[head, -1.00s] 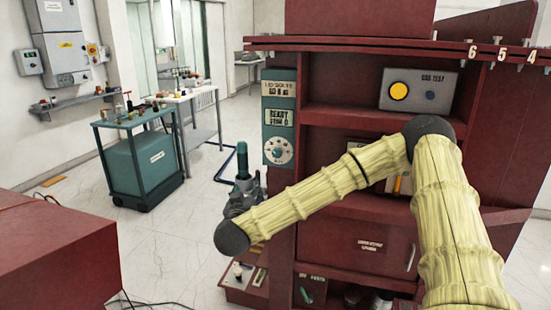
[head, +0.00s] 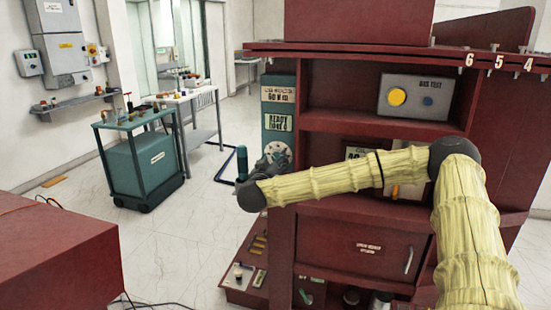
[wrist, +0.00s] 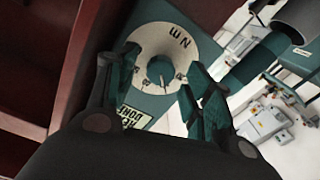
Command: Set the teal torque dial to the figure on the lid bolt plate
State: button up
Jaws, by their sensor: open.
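The torque dial (head: 278,154) is a pale round plate with a teal knob, on a teal panel at the left edge of the red cabinet. In the wrist view the dial (wrist: 151,42) and its knob (wrist: 160,70) lie between the fingers. My gripper (wrist: 161,66) is open, one finger on each side of the knob; I cannot tell whether they touch it. In the head view my gripper (head: 272,166) overlaps the dial's lower part. A lettered plate (head: 278,96) tops the panel; it seems to name lid bolts, but its figure is too small to read surely.
A ready plate (head: 278,122) sits above the dial. The red cabinet (head: 400,57) has shelves, a grey gas test box (head: 413,97) and a lower door (head: 362,248). A teal cart (head: 150,165) stands left. A red block (head: 60,250) is nearer. Open floor lies between.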

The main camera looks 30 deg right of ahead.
jog(key=shift+x, duration=0.95)
jog(key=c, duration=1)
